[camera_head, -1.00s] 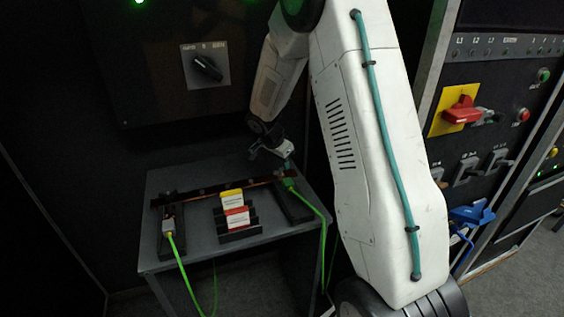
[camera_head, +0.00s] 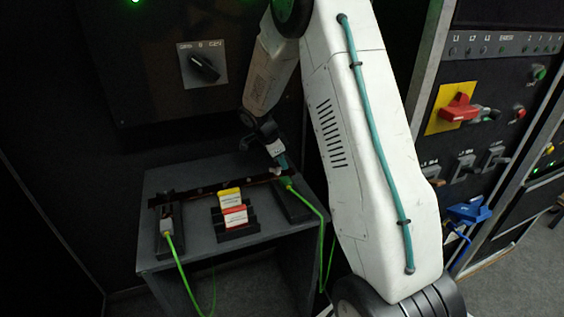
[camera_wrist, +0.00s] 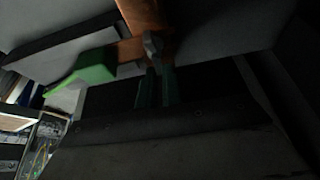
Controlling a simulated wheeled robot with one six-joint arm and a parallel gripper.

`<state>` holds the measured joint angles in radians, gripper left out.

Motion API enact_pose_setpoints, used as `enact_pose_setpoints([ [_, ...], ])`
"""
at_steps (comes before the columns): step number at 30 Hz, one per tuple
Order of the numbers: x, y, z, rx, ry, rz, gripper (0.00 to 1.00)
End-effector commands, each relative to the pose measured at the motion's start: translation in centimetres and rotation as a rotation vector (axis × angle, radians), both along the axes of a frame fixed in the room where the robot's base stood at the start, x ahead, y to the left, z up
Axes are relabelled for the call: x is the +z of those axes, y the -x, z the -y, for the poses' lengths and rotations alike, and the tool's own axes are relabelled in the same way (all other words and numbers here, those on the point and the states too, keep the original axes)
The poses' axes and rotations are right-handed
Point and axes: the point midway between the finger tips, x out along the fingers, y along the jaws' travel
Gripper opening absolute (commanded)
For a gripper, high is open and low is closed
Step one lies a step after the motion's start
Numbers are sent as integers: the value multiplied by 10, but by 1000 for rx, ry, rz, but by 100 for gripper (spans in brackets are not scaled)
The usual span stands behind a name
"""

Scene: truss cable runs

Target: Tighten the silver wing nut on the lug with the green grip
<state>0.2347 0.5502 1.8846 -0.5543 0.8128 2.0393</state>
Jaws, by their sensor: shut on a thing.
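The lug's green grip (camera_head: 286,182) lies at the right end of the copper bar on the small grey table. It shows large in the wrist view (camera_wrist: 95,66), left of my fingers. The silver wing nut (camera_wrist: 153,44) sits at the copper bar (camera_wrist: 144,14), just beyond the lug's end. My gripper (camera_wrist: 157,84) has its two narrow teal fingers close together, with their tips at the wing nut, shut on it. In the head view my gripper (camera_head: 280,163) points down at the bar's right end. The fingertips partly hide the nut's near side.
A second lug with a grey grip (camera_head: 167,225) and green cable is at the bar's left end. A black holder with yellow (camera_head: 229,195) and red (camera_head: 235,214) tags stands between. A dark panel with a rotary switch (camera_head: 204,68) rises behind; a breaker panel stands right.

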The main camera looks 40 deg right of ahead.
Motion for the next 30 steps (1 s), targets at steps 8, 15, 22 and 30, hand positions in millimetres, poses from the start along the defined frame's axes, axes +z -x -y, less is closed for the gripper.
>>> enact_pose_setpoints([
  [8, -1, 0, -2, 0, -3, -2, 0],
  [15, -1, 0, 0, 0, -1, -1, 29],
  [22, 8, -1, -3, 0, 0, 1, 29],
  [30, 49, -7, -21, 3, 0, 3, 29],
])
